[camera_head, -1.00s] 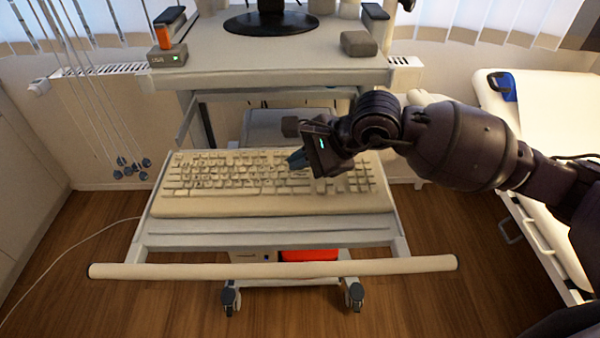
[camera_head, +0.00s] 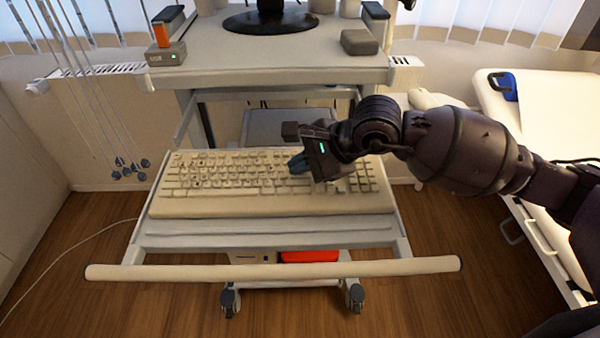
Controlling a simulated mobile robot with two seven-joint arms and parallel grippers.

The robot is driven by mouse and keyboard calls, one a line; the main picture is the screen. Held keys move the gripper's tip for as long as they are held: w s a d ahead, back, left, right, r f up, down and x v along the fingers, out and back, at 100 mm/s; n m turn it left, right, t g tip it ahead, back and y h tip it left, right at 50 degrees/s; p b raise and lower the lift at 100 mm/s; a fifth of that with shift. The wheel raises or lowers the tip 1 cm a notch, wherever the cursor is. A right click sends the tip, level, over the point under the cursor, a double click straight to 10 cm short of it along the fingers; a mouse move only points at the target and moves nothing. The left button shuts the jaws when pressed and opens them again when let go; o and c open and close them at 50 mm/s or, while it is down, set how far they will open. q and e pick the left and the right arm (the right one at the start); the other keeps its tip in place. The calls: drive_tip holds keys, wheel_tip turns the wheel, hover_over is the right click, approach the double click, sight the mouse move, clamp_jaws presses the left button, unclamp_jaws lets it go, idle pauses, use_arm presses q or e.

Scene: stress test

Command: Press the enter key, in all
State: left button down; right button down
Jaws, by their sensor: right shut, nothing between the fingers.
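The cream keyboard (camera_head: 235,207) lies on the pull-out shelf of a white cart. My right gripper (camera_head: 295,163) is shut and empty, with its blue-grey fingertips at the right end of the main key block, around where the enter key sits. The enter key itself is hidden by or beside the fingers, and I cannot tell whether they touch it or whether it is pressed down. The gripper body and wrist cover part of the right-hand keys. My left gripper is not in view.
The cart's front handle bar (camera_head: 270,270) runs across below the shelf. The upper cart surface (camera_head: 260,70) holds a black monitor foot (camera_head: 283,20), a small box with an orange piece (camera_head: 167,55) and a grey block (camera_head: 360,42). A white bed (camera_head: 555,110) stands at the right.

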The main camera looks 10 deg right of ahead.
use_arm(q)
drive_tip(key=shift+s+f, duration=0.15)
use_arm(e)
drive_tip(key=shift+f, duration=0.2)
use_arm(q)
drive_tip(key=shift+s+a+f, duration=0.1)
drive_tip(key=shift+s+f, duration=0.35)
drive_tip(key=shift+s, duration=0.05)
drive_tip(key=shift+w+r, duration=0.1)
use_arm(e)
drive_tip(key=shift+r, duration=0.8)
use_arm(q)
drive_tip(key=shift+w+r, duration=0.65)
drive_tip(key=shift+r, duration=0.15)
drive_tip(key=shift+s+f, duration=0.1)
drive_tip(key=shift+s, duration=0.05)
